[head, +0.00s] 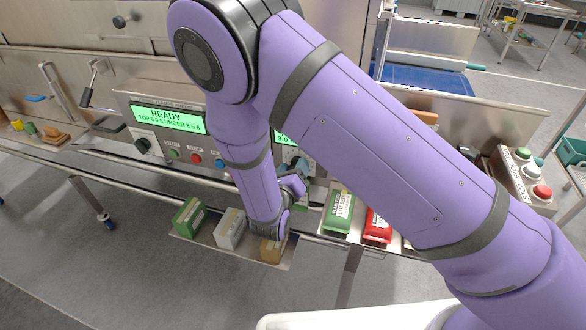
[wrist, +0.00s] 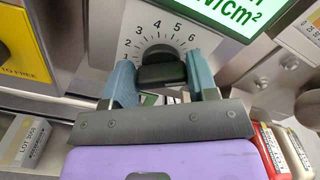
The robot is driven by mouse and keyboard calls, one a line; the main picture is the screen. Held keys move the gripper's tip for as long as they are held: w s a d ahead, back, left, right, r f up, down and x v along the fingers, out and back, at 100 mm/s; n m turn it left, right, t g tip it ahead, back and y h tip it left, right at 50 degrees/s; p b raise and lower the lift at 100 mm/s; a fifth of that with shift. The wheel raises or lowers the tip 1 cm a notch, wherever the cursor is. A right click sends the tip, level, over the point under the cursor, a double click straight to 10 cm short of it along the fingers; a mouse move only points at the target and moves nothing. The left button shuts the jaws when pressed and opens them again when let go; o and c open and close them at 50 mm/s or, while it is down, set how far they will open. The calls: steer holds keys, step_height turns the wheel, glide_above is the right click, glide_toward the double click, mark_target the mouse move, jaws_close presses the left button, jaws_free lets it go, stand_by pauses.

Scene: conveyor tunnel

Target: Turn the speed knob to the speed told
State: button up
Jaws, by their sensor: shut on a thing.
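A black knob (wrist: 162,74) sits on a white dial plate (wrist: 160,28) with numbers from 1 to 6 readable around its top. No name for the dial is readable. My gripper (wrist: 162,66) is shut on this knob, with one blue-grey finger on its left and one on its right. I cannot make out a pointer mark on the knob. In the head view my gripper (head: 293,186) is at the right part of the control panel, and my arm hides most of it and the knob.
A green display (head: 168,118) reads READY. Another black knob (head: 142,146) and coloured buttons (head: 196,158) are on the panel. Green (head: 188,216), white (head: 230,229) and tan (head: 272,250) packs lie below. A red pack (head: 377,226) and a button box (head: 522,176) stand right.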

steer(key=shift+s+d+m, duration=0.1)
steer(key=shift+m, duration=2.2)
steer(key=o, duration=0.9)
steer(key=v, duration=1)
steer(key=shift+s, duration=0.4)
